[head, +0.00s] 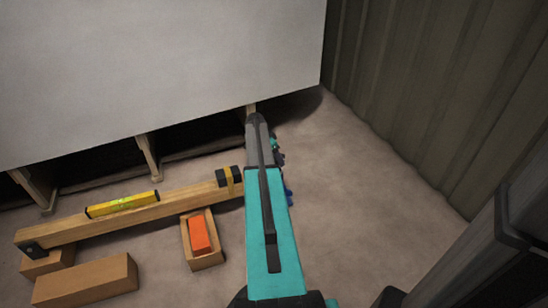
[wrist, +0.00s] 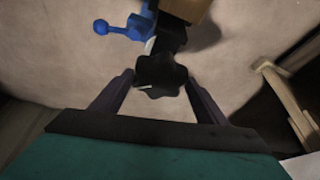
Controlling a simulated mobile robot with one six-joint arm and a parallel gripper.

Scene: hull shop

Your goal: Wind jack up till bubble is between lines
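A yellow spirit level (head: 122,204) lies along the top of a wooden beam (head: 178,205) in the head view. Its bubble and lines are too small to read. The jack is mostly hidden behind my arm; small blue parts (head: 288,198) show beside it. In the wrist view a black lobed knob (wrist: 160,76) sits between the fingertips of my gripper (wrist: 161,80), one finger on each side. I cannot tell whether the fingers press on it. A blue handle with a ball end (wrist: 118,28) stands just beyond the knob, to the left.
A wooden box (head: 205,261) holding an orange block (head: 200,235) and a wooden block (head: 86,281) lie on the floor before the beam. A large pale panel (head: 150,80) on wooden props (head: 149,157) overhangs behind. A corrugated wall (head: 430,90) bounds the right; floor between is clear.

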